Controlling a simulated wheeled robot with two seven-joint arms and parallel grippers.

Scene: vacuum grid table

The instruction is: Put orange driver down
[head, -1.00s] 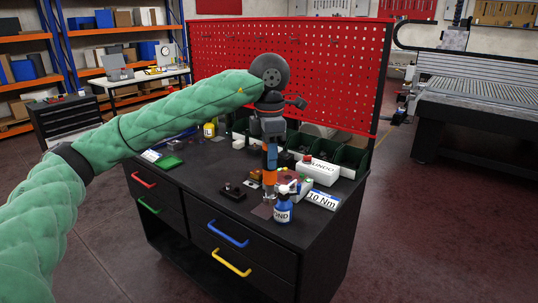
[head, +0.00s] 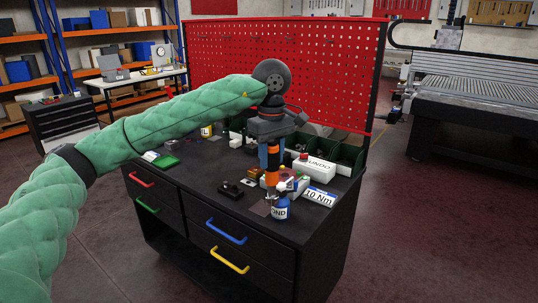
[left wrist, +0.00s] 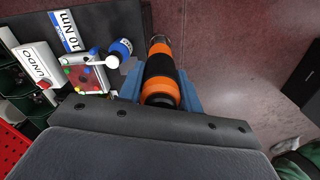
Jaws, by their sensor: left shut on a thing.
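The orange driver (head: 272,176), with orange and black bands, is upright or nearly so above the front right part of the black workbench top. My left gripper (head: 270,155) is shut on it, and its blue fingers hold the upper body. In the left wrist view the driver (left wrist: 161,72) lies between the two blue fingers (left wrist: 160,91). Its lower end is close to the bench top beside a blue bottle; I cannot tell whether it touches. My right gripper is not in view.
The blue bottle (head: 281,206) stands close to the driver. A white UNDO box (head: 314,168), a 10 Nm sign (head: 319,197) and green bins (head: 340,160) are to the right. A small black block (head: 231,190) is to the left. A red pegboard (head: 330,75) rises behind.

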